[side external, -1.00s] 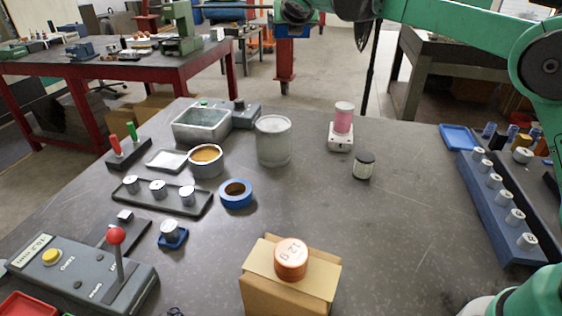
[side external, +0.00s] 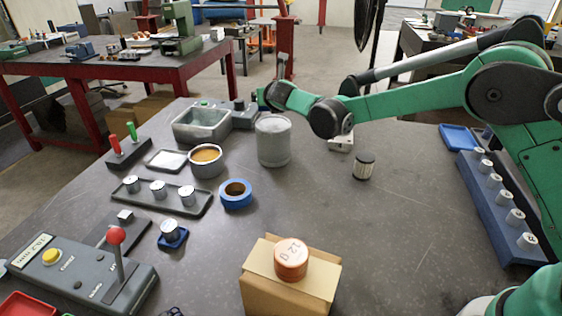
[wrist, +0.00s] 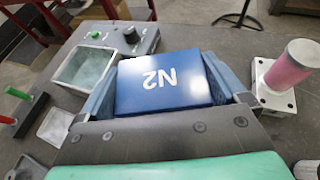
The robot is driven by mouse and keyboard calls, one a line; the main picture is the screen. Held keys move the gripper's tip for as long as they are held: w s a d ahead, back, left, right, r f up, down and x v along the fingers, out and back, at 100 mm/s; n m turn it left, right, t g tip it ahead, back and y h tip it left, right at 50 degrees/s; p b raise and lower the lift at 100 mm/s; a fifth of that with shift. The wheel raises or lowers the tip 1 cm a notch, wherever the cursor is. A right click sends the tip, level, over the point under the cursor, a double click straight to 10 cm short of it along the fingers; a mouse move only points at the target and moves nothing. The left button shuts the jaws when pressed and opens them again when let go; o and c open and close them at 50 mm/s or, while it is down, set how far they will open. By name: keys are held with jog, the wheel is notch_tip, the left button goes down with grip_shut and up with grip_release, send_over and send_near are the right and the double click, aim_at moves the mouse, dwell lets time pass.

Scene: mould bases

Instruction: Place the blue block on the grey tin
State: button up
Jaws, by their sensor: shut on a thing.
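The blue block, marked N2, (wrist: 165,85) is held between the two fingers of my gripper (wrist: 160,72) in the wrist view. My gripper is shut on its sides. The grey tin (side external: 273,145) is a tall round can standing on the bench in the side external view. My gripper (side external: 268,97) is just above and behind the tin's top there. The block cannot be made out in that view. In the wrist view the tin is not visible, so I cannot tell the gap between block and tin.
A grey open tray (side external: 202,128) and a control box (wrist: 118,38) are close by on the left. A pink cylinder (wrist: 290,66) on a white base stands to the right. An orange-filled tin (side external: 206,165) and blue tape roll (side external: 236,196) are in front.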

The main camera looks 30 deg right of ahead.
aim_at(273, 123)
jog(key=shift+f, duration=2)
jog(key=shift+f, duration=0.1)
jog(key=o, duration=1.2)
